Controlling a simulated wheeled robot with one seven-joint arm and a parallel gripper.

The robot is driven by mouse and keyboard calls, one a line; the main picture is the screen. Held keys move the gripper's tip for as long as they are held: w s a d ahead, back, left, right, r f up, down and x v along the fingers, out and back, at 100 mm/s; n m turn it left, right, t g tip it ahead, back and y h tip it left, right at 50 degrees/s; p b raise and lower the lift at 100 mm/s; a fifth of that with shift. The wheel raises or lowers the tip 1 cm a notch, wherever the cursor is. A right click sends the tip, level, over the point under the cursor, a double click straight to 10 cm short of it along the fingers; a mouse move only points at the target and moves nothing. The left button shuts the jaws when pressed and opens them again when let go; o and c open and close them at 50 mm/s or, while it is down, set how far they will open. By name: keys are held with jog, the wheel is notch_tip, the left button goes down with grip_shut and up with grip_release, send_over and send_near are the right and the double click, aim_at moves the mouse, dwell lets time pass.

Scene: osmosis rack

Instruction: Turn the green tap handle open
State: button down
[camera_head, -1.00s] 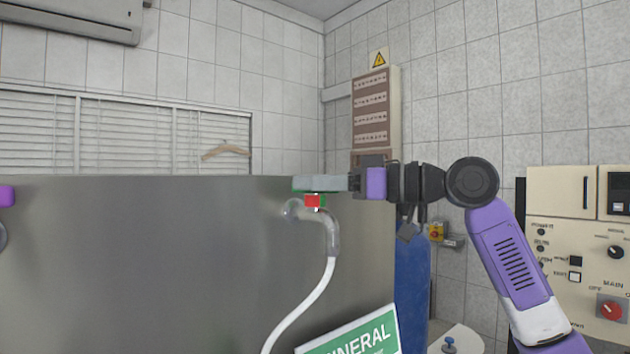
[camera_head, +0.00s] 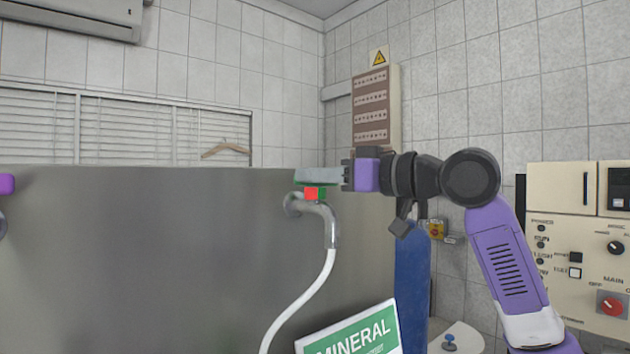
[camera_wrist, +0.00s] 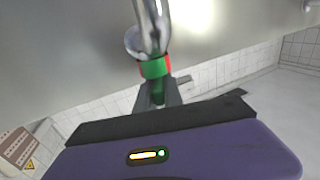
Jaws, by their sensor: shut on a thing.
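The tap (camera_head: 331,228) is a bent metal spout on the grey panel, with a white hose on its end. Its handle has a red block (camera_head: 311,193) and green parts at the top of the tap. My gripper (camera_head: 310,176) reaches in from the right, level, with its fingers at the handle. In the wrist view the green handle (camera_wrist: 157,90) runs down between my two fingertips (camera_wrist: 158,100), which are shut on it. The fingers partly hide the handle in both views.
The large grey metal panel (camera_head: 150,260) stands behind the tap. A white hose (camera_head: 300,307) hangs below it, near a green MINERAL sign (camera_head: 352,335). A blue cylinder (camera_head: 411,280) and a control cabinet (camera_head: 575,235) stand to the right.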

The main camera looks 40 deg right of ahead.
jog(key=shift+m+t+h+b, duration=0.4)
jog(key=shift+m+h, duration=1.4)
jog(key=shift+h, duration=1)
jog(key=c, duration=1.5)
grip_release()
jog(key=shift+o, duration=0.2)
jog(key=s+b, duration=0.2)
jog(key=s, duration=0.6)
